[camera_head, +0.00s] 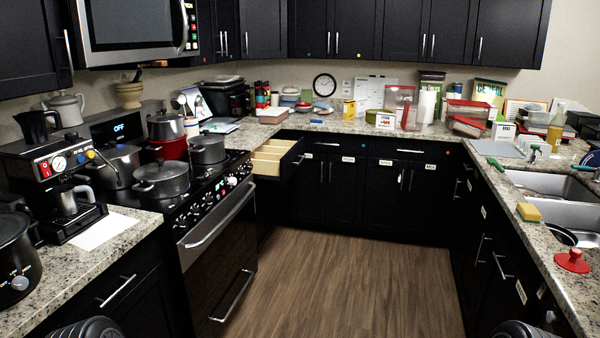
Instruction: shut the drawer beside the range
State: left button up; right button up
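The drawer (268,165) beside the range stands open, pulled out from under the counter in the back left corner. Its pale wooden inside with dividers shows, and its black front faces right into the room. The inside looks mostly empty, but it is too small to be sure. The range (215,235) is just to the left and nearer, and its oven door is shut. Neither of my grippers is in view. Only dark rounded parts, probably of my own arms, show at the bottom edge on the left and the right.
Several pots, such as a near pot (161,182), stand on the stove top. A coffee machine (55,185) is on the left counter. The wooden floor (335,285) is clear between the cabinet rows. The right counter holds a sink (550,184), a sponge (528,212) and clutter.

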aim_at(274, 159)
jog(key=i, duration=2.05)
jog(key=i+z, duration=0.3)
jog(key=i, duration=0.25)
jog(key=i+j+z, duration=0.25)
jog(key=i, duration=0.25)
jog(key=i+j+z, duration=0.3)
jog(key=i, duration=0.2)
jog(key=i+j+z, duration=0.25)
jog(key=i, duration=0.25)
jog(key=j, duration=0.1)
